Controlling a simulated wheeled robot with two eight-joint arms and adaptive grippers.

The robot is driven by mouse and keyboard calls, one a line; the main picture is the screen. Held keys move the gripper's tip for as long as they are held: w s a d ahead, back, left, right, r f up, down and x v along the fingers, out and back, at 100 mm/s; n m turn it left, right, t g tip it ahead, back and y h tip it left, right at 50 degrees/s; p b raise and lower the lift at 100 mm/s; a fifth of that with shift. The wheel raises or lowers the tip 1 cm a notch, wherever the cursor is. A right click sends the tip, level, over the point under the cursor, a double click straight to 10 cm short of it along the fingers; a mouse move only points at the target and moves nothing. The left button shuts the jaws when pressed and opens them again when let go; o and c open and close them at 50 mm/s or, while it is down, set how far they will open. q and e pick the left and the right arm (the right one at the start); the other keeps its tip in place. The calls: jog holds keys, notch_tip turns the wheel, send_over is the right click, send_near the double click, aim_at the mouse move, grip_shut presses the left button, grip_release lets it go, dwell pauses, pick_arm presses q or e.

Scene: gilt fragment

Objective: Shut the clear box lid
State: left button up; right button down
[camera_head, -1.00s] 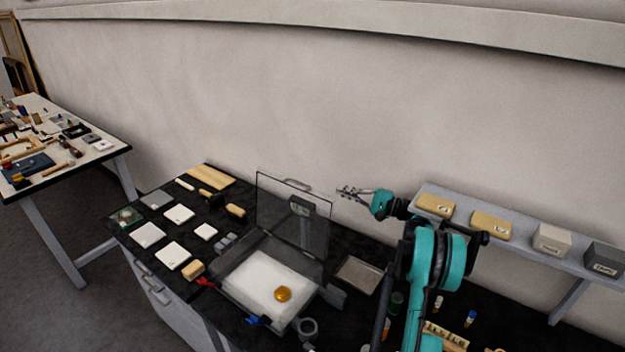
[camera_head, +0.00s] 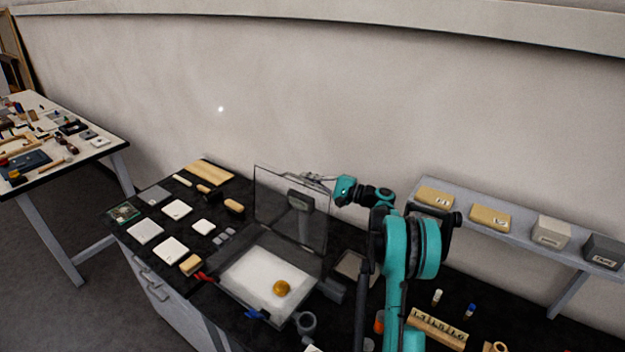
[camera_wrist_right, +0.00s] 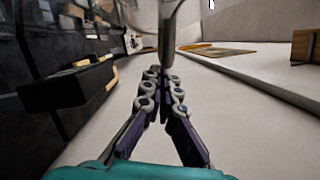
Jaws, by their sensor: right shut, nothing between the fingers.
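The clear lid (camera_head: 275,205) stands upright, open, at the back edge of its box (camera_head: 235,290). The box has a white floor with a round gold piece (camera_head: 281,288) on it. My right gripper (camera_head: 312,179) is at the lid's top edge, by its handle, with fingers closed and empty. In the right wrist view the closed fingers (camera_wrist_right: 167,75) point at a grey upright edge, likely part of the lid or its handle. Whether they touch it I cannot tell. My left gripper is not in view.
A small grey device (camera_head: 301,200) shows through the lid. White tiles (camera_head: 145,231) and tools lie left of the box. A red clip (camera_head: 203,276) and a blue clip (camera_head: 258,314) sit at its front. A shelf with blocks (camera_head: 490,217) stands right; the wall is behind.

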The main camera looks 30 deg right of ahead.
jog(key=shift+a, duration=0.1)
dwell(0.3)
jog(key=shift+s+a+r+n, duration=0.3)
jog(key=shift+a+n, duration=0.1)
jog(key=shift+a, duration=0.1)
jog(key=s+a+n+g+h, duration=0.1)
jog(key=s+a+n, duration=0.25)
jog(key=a, duration=0.45)
jog(key=s+a+n+g, duration=0.1)
jog(key=s+a+n, duration=0.2)
jog(key=a+n, duration=0.35)
jog(key=s+a+f+n+h+b, duration=0.1)
jog(key=s+a+f+n+b, duration=0.1)
jog(key=a+f+b, duration=0.3)
jog(key=s+a+f+n+h+b, duration=0.1)
jog(key=s+a+f+n+b, duration=0.2)
jog(key=a+f, duration=0.5)
jog(key=shift+a+f+n+h+b, duration=0.15)
jog(key=shift+f+n+h+b, duration=0.2)
jog(key=shift+n+b, duration=0.45)
